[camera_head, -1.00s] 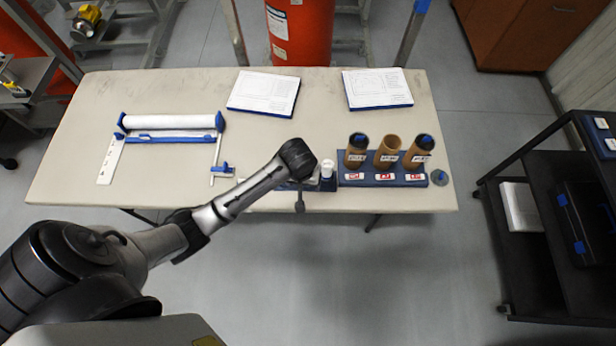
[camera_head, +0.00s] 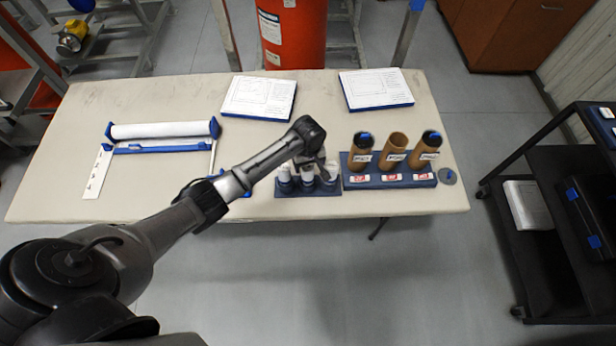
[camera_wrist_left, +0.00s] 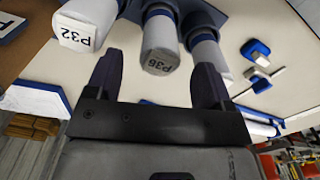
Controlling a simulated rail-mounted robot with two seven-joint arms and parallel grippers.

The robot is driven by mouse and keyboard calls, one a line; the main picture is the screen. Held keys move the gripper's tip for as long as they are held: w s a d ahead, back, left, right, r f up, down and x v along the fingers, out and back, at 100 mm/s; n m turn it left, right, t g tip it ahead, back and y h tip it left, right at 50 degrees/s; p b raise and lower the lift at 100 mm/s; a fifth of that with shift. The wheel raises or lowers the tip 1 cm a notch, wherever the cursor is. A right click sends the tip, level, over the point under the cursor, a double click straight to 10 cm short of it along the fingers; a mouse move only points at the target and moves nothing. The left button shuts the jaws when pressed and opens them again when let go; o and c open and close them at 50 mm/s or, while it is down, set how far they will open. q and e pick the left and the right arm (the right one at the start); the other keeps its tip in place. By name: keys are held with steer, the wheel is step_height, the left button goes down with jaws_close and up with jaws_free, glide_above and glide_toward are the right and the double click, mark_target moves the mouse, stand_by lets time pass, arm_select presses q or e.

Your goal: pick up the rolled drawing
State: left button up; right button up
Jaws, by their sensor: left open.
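White rolled drawings stand upright in a dark blue holder (camera_head: 290,191) at the table's front edge. In the left wrist view one roll marked P36 (camera_wrist_left: 160,52) lies between my open fingers, with a gap on both sides. A roll marked P32 (camera_wrist_left: 85,25) stands to its left and a third roll (camera_wrist_left: 207,52) to its right. My left gripper (camera_head: 315,168) is over the holder in the head view and partly hides the rolls; it also shows open in the left wrist view (camera_wrist_left: 157,75). My right gripper is out of view.
Right of the holder, a blue rack (camera_head: 375,181) bears three brown tubes; the middle tube (camera_head: 394,153) is uncapped. A round cap (camera_head: 448,176) lies at the right. Two drawing boards (camera_head: 258,97) lie behind. A blue-ended roller device (camera_head: 160,130) lies on the left.

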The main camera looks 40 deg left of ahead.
mark_target(308, 177)
arm_select(q)
steer(key=shift+f+b, duration=0.45)
steer(key=shift+f, duration=2.5)
steer(key=c, duration=1)
steer(key=shift+c, duration=0.2)
